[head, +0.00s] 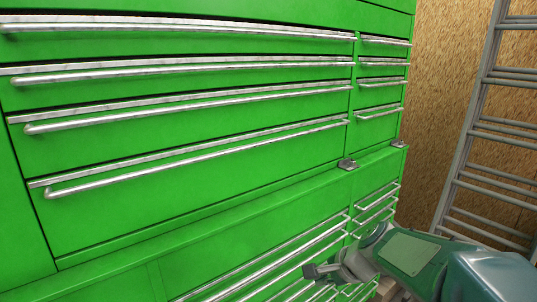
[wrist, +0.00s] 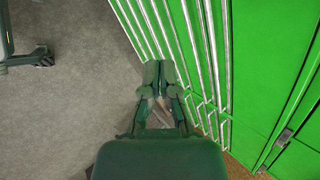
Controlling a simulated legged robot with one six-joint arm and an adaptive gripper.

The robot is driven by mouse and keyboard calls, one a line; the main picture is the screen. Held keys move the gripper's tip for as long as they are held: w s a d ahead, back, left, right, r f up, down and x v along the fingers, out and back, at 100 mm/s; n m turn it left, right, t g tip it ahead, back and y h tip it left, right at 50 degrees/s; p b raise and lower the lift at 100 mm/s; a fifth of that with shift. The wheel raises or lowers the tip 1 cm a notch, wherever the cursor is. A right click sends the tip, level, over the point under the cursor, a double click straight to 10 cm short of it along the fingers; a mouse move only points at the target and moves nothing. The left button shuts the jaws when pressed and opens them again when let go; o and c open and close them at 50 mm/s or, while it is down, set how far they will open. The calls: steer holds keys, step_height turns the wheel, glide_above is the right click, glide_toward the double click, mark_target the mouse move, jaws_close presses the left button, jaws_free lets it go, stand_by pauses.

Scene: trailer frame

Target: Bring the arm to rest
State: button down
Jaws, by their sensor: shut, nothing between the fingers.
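My gripper (head: 314,272) shows at the lower right of the head view, in front of the lower drawers of a green tool cabinet (head: 200,185). In the wrist view my gripper (wrist: 158,66) points away from the camera, with its two fingertips together and nothing between them. The cabinet's drawer front (wrist: 222,60) lies close along the right side of the fingers. I cannot tell whether they touch it. My arm (head: 420,262) comes in from the lower right corner of the head view.
Long metal handles (head: 200,98) stick out from the drawers, all of which look shut. A metal ladder (head: 476,120) leans at the right before a chipboard wall (head: 440,90). Grey floor (wrist: 75,110) is open left of the gripper in the wrist view.

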steer(key=s+d+r+n+h, duration=0.1)
steer(key=s+d+n+h, duration=0.1)
steer(key=s+n, duration=0.4)
steer(key=s+d+r+n+h, duration=0.1)
steer(key=s+n, duration=0.6)
steer(key=s, duration=0.8)
steer(key=shift+d+r+n+h, duration=0.35)
steer(key=shift+r+h, duration=0.35)
steer(key=shift+h, duration=0.3)
steer(key=shift+s, duration=0.1)
